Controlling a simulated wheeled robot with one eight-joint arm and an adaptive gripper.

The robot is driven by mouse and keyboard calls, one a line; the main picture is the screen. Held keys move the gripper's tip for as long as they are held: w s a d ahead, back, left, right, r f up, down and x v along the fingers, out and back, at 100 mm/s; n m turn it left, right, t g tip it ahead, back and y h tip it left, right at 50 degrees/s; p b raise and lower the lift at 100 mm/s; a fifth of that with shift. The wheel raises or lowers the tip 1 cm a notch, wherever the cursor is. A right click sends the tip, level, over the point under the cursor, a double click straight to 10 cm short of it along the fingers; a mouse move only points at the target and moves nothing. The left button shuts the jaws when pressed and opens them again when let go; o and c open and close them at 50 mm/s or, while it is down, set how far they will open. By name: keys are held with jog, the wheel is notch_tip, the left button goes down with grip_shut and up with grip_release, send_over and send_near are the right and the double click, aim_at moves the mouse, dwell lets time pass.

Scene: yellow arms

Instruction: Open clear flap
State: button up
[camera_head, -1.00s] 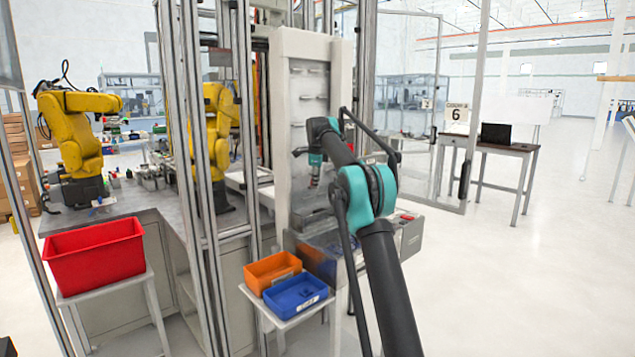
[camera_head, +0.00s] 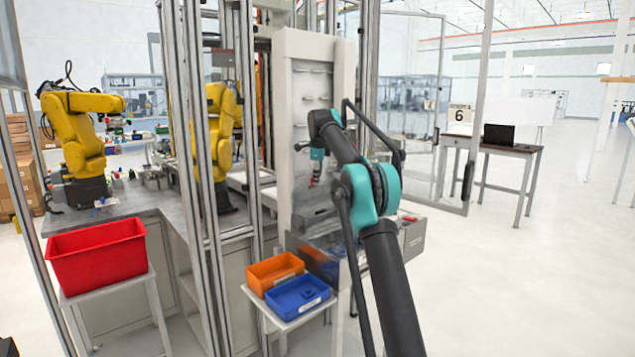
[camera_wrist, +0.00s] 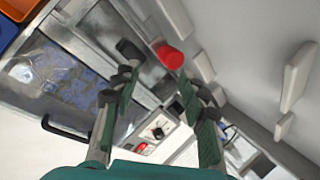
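A see-through panel (camera_wrist: 60,75), which looks like the clear flap, lies at left in the wrist view, with bluish contents showing through it. A black handle (camera_wrist: 62,130) is at its lower edge. In the head view the clear front (camera_head: 318,258) is low on the white cabinet, partly hidden by my arm. My gripper (camera_wrist: 155,88) is open, with nothing between its fingers, and the handle lies left of them. In the head view my gripper (camera_head: 315,178) points down in front of the cabinet, above the clear front. Whether the flap is fully closed is hard to tell.
The white cabinet (camera_head: 282,130) has several small shelves or pegs close to my gripper. A red knob (camera_wrist: 169,55) shows beyond the fingers. Orange (camera_head: 274,271) and blue (camera_head: 297,297) bins stand below left; a red bin (camera_head: 98,255) is farther left.

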jog(key=v, duration=0.8)
jog(key=shift+r, duration=0.2)
jog(key=shift+s, duration=0.15)
